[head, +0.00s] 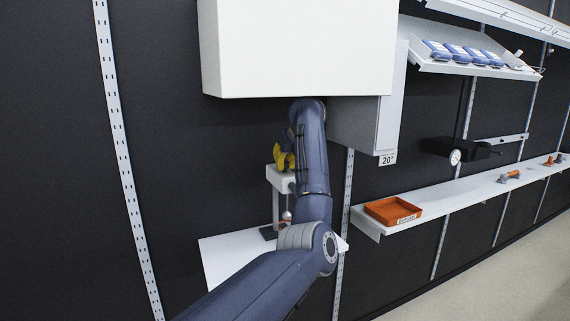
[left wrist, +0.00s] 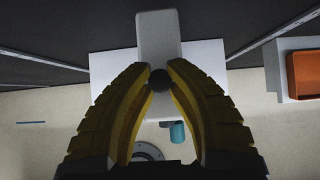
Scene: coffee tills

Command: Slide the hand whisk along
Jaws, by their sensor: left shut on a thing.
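My left gripper (head: 284,158), with yellow fingers, is above the pale arm of a small stand (head: 277,205), partly hidden by my left arm. In the left wrist view my left gripper (left wrist: 160,82) is shut on a dark round end (left wrist: 160,80), seemingly the top of the hand whisk's handle. It is at the near end of the stand's pale arm (left wrist: 158,35). In the head view a thin part with a silvery bulb (head: 287,215), likely the lower whisk, hangs below the stand's arm. My right gripper is in neither view.
The stand is on a white shelf (head: 222,252). A large white box (head: 297,48) overhangs close above my arm. To the right, a longer white shelf (head: 450,198) bears an orange tray (head: 392,210). The dark wall left of the stand is bare except for a slotted rail (head: 118,130).

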